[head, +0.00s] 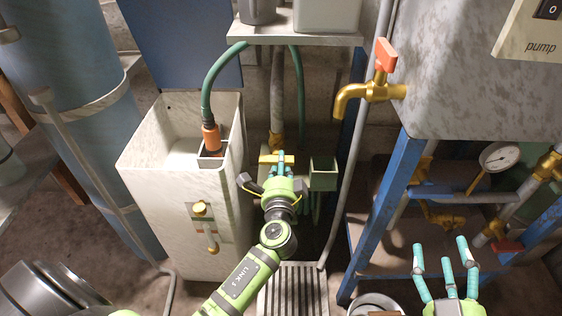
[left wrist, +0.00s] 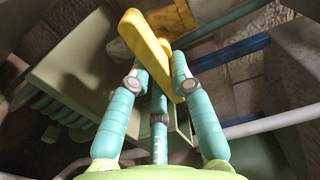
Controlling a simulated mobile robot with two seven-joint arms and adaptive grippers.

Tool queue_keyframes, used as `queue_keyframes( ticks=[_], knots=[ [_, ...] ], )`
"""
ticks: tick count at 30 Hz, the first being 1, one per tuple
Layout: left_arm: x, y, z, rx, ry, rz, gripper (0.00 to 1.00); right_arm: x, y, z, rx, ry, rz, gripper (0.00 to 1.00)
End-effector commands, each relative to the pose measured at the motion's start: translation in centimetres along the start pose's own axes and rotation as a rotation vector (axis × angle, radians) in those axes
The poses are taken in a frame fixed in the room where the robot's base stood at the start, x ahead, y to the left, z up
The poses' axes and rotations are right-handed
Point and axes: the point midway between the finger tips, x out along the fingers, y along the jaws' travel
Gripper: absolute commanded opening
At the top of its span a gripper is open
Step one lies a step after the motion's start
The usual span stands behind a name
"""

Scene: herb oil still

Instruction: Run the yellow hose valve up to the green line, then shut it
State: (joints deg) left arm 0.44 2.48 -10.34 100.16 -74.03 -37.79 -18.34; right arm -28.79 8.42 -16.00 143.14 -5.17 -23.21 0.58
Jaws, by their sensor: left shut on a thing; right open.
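The yellow valve handle (head: 268,159) sits below the shelf, on the pipe beside the pale tank. In the left wrist view the yellow lever (left wrist: 143,48) runs diagonally between my fingers. My left gripper (head: 281,168) is shut on this lever. A green hose (head: 212,82) bends down to an orange end piece (head: 211,138) at the pale tank's (head: 150,170) inner corner. The tank's front has a brass-fitted gauge (head: 208,228) with small green and red marks; its level is too small to read. My right gripper (head: 446,262) is open and empty at the lower right.
A brass tap (head: 372,91) with an orange handle sticks out from the grey tank on the right. A blue frame (head: 383,200) stands below it, with a pressure gauge (head: 497,156) behind. A small green box (head: 322,174) is right of my left gripper. A slatted grate (head: 293,290) lies below.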

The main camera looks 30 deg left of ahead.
Motion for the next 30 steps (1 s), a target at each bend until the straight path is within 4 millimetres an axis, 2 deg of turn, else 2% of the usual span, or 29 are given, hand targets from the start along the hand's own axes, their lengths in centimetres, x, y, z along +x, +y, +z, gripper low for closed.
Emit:
queue_keyframes(
  ticks=[13, 14, 15, 26, 30],
  knots=[
    [0.0, 0.0, 0.0, 0.023, 0.002, -0.003, 0.0, 0.0, 0.1, 0.4, 0.001, -0.022, 0.002, 0.63],
    [0.0, 0.0, 0.0, 0.023, 0.002, -0.003, 0.3, 0.0, 0.1, 0.4, 0.001, -0.021, 0.002, 0.63],
    [0.0, 0.0, 0.0, 0.022, 0.002, -0.003, 0.46, 0.0, 0.1, 0.4, 0.001, -0.021, 0.002, 0.63],
    [-0.1, 0.0, 0.0, 0.017, 0.001, -0.001, 0.46, 0.0, 0.1, 0.4, 0.0, -0.021, 0.002, 0.63],
    [-1.5, 0.1, 0.0, 0.018, 0.002, 0.0, 0.46, 0.0, 0.1, 0.4, 0.0, -0.021, 0.002, 0.63]
  ],
)
